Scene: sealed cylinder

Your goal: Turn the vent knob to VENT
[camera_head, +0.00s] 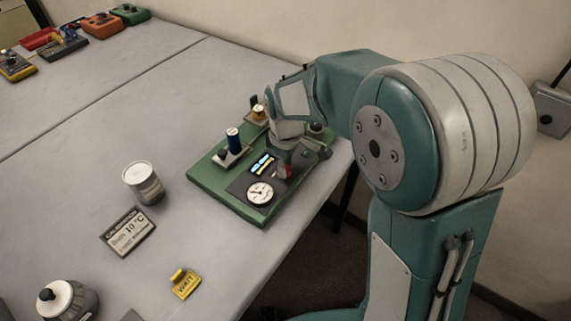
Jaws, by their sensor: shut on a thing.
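A green board (223,205) lies near the table's right edge and carries a small apparatus. A round white dial gauge (260,193) with a dark needle is on its front part. My gripper (287,134) reaches down over the board's right part, shut on what seems to be the vent knob. My fingers largely hide the knob, so its pointing direction and markings cannot be read. A small red part (284,171) shows just below my gripper. A dark blue cylinder (234,141) stands upright to the left of my gripper.
Several coloured devices (102,25) line the far left.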

